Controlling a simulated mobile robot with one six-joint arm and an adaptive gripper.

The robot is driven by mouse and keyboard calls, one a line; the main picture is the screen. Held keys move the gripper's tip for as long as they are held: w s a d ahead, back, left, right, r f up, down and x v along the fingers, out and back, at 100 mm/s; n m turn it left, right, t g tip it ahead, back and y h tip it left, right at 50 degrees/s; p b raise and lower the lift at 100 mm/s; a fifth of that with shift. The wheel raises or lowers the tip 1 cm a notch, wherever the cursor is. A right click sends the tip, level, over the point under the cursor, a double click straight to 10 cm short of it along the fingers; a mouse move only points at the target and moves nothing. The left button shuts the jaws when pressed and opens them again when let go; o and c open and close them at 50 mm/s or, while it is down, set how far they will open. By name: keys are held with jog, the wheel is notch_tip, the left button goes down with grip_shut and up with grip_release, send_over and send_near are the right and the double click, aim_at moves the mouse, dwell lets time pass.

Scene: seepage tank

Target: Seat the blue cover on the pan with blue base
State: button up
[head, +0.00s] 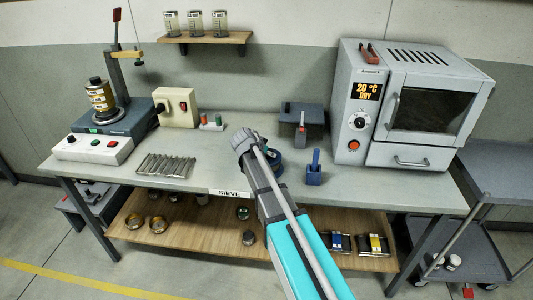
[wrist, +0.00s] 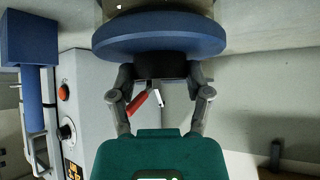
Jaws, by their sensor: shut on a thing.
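The blue cover (wrist: 160,35) is a round disc with a black knob (wrist: 160,66) in the wrist view, which looks upside down. My gripper (wrist: 160,80) is shut on that knob, a finger on each side. A metallic round body, likely the pan (wrist: 150,4), shows at the top edge against the cover's far side. I cannot tell whether the cover is fully seated on it, and no blue base shows there. In the head view my gripper (head: 262,150) is over the bench, and a dark blue round part (head: 273,164) shows partly behind it.
A blue block holder (head: 314,172) stands just right of my gripper, with the oven (head: 405,105) farther right. Metal rods (head: 166,166) lie on the bench at left. A dark grey stand (head: 302,115) is behind. Several round pieces sit on the lower wooden shelf (head: 190,235).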

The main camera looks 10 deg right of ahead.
jog(key=shift+f, duration=0.2)
jog(key=o, duration=1.3)
jog(key=shift+r, duration=0.2)
